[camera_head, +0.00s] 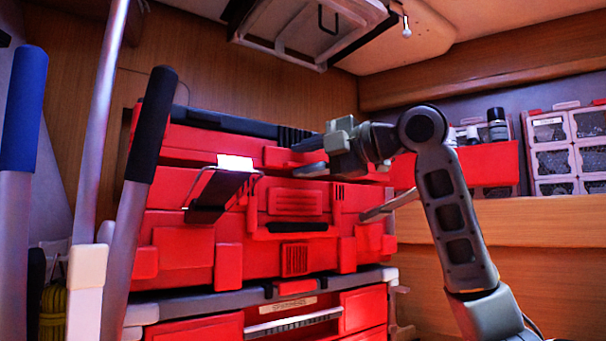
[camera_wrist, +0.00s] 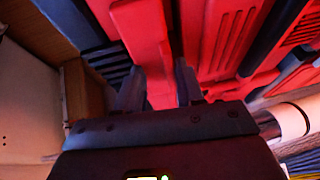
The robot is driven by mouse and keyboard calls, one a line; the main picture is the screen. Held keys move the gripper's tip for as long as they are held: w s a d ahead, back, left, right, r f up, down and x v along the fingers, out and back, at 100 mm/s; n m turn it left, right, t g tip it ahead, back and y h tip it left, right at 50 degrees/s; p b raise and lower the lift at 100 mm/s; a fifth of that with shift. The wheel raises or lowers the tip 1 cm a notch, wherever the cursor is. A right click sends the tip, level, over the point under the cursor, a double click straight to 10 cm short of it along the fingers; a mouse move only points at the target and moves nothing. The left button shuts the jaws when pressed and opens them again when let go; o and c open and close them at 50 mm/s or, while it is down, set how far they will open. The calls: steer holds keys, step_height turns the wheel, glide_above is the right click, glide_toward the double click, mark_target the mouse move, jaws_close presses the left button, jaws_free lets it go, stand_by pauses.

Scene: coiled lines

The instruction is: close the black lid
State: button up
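The black lid seems to be the dark, ribbed top (camera_head: 235,124) of the upper red toolbox (camera_head: 180,190); I cannot tell whether it is fully closed. In the wrist view a dark ribbed part (camera_wrist: 108,62) lies left of the fingers, beside red panels (camera_wrist: 145,45). My gripper (camera_head: 309,157) is at the toolbox's upper right, near the dark top's right end. Its two fingers stand apart in both views, and the wrist view shows the gripper (camera_wrist: 158,88) with red surface beyond the gap. Nothing is held. Contact with the toolbox cannot be told.
A black clip-like holder (camera_head: 212,188) with a white top sticks out from the toolbox front. Poles with blue (camera_head: 25,110) and black (camera_head: 150,120) grips stand at left. A red shelf bin (camera_head: 490,165) and clear drawers (camera_head: 565,150) are at right. A hatch (camera_head: 310,30) hangs overhead.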

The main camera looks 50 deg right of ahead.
steer(key=s+d+r, duration=0.7)
steer(key=s+r, duration=0.1)
steer(key=shift+s+d+b, duration=0.25)
steer(key=shift+d+b, duration=0.1)
steer(key=shift+d, duration=0.05)
steer(key=a+f+p, duration=0.5)
steer(key=a+p, duration=0.2)
steer(key=w+p, duration=0.1)
steer(key=w, duration=0.7)
steer(key=shift+a+f, duration=0.25)
steer(key=shift+f, duration=0.15)
jaws_close()
stand_by(0.8)
